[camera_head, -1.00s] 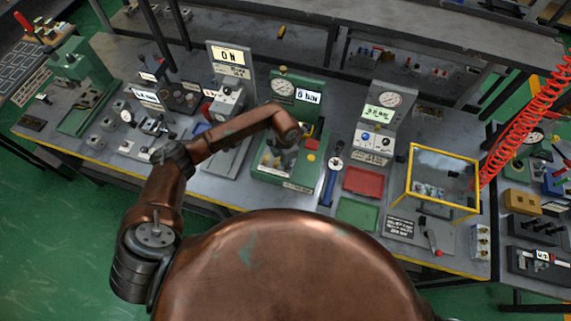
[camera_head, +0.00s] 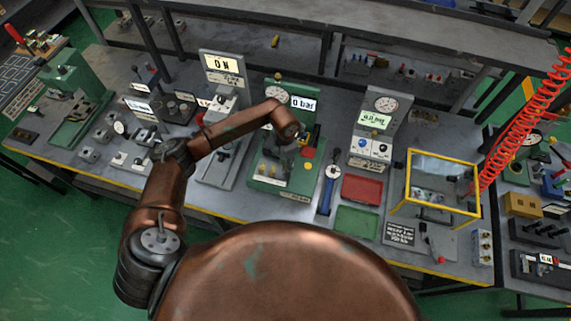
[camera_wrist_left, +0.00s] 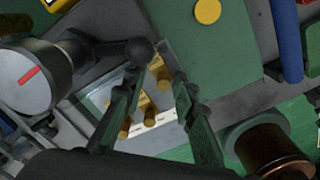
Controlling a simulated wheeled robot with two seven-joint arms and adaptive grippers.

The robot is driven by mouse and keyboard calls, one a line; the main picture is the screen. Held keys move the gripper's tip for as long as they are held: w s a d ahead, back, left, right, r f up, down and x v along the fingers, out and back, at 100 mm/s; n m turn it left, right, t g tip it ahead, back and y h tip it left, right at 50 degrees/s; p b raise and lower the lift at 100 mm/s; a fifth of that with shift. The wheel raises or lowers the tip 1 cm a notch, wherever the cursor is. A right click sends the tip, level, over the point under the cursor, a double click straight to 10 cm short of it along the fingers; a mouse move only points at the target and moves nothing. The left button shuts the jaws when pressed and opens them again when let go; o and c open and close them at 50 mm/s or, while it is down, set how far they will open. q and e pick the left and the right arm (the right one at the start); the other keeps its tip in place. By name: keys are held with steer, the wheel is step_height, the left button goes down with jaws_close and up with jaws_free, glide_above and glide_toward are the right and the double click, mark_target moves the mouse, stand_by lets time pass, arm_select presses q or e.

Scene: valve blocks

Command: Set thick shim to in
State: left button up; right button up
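My left gripper (camera_head: 287,168) hangs over the green test station (camera_head: 268,184) in the middle of the bench. In the left wrist view its two dark green fingers (camera_wrist_left: 160,78) stand apart. Brass-coloured pins (camera_wrist_left: 143,103) and a white marked strip (camera_wrist_left: 152,124) show between and beyond them; I see no clear grip on anything. I cannot pick out the thick shim with certainty; the gripper hides part of the station. A dark ball-ended lever (camera_wrist_left: 138,50) is close beside the left finger. My right gripper is not in view.
A grey round knob (camera_wrist_left: 30,77) with a red mark is left in the wrist view. On the bench, a blue-handled tool (camera_head: 328,187), red tray (camera_head: 362,189) and green tray (camera_head: 356,222) lie right of the station. A yellow-framed guard (camera_head: 440,209) stands farther right.

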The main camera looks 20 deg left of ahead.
arm_select(q)
steer(key=shift+s, duration=0.1)
steer(key=shift+r, duration=0.1)
step_height(320, 180, up, 12)
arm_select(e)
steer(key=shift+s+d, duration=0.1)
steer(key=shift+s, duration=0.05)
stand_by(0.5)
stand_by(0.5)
